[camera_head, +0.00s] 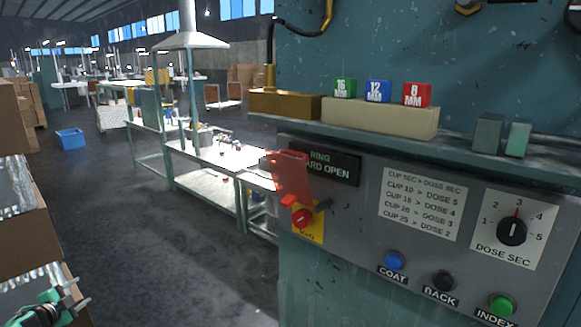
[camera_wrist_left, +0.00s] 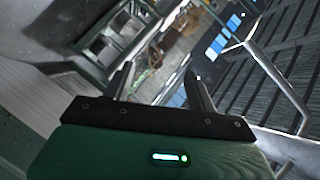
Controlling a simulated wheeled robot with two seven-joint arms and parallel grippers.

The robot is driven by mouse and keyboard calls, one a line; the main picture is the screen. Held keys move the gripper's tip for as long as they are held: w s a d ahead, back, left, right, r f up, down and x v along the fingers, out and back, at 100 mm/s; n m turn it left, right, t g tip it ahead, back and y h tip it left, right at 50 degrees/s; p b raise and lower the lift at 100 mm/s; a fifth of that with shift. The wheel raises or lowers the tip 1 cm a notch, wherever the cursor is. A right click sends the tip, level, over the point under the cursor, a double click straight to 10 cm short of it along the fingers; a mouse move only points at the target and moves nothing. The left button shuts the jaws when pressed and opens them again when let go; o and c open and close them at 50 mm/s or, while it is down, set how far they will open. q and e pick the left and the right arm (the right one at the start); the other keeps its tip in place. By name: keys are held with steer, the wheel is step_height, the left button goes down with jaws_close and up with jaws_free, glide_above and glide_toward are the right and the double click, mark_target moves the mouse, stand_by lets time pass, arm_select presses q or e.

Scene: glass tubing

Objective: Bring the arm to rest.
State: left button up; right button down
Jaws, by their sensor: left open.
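My left gripper (camera_head: 76,294) is at the bottom left corner of the head view, near cardboard boxes and well to the left of the machine. In the left wrist view its two fingers (camera_wrist_left: 160,70) stand apart with nothing between them. Behind them that view shows the hall tilted, with windows and roof structure. My right gripper is in neither view.
The machine panel (camera_head: 365,215) fills the right side, with a dose dial (camera_head: 511,231), blue (camera_head: 394,261), black (camera_head: 442,280) and green (camera_head: 501,305) buttons and a red guard (camera_head: 290,178). Cardboard boxes (camera_head: 28,222) stand at the left. Open floor (camera_head: 150,250) lies between.

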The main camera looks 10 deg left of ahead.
arm_select(q)
steer(key=s+a+f+n+g+y, duration=0.25)
steer(key=s+a+f, duration=0.35)
steer(key=s+f, duration=0.5)
steer(key=s+a+f+n+g+y, duration=0.1)
steer(key=s+a+f+g+y, duration=0.45)
steer(key=s, duration=0.85)
steer(key=s+a+f+n+g, duration=0.1)
steer(key=s+a+f+g, duration=0.2)
steer(key=s, duration=1)
steer(key=s+a+f+n+g, duration=0.1)
steer(key=s+a+f, duration=0.3)
steer(key=s, duration=0.8)
steer(key=s+d+f+n+g+h, duration=0.15)
steer(key=s+d+f, duration=0.25)
steer(key=d+f, duration=0.9)
steer(key=s+d+f+h, duration=0.35)
steer(key=d+f, duration=0.65)
steer(key=d, duration=0.7)
steer(key=s+d+f+h, duration=0.1)
steer(key=d+f, duration=0.1)
steer(key=d, duration=1)
steer(key=s+d+f+n+h, duration=0.1)
steer(key=d+f+h, duration=0.1)
steer(key=d, duration=1)
steer(key=s+d+f+n+h, duration=0.1)
steer(key=d+f, duration=0.3)
steer(key=d, duration=0.9)
steer(key=shift+g, duration=0.25)
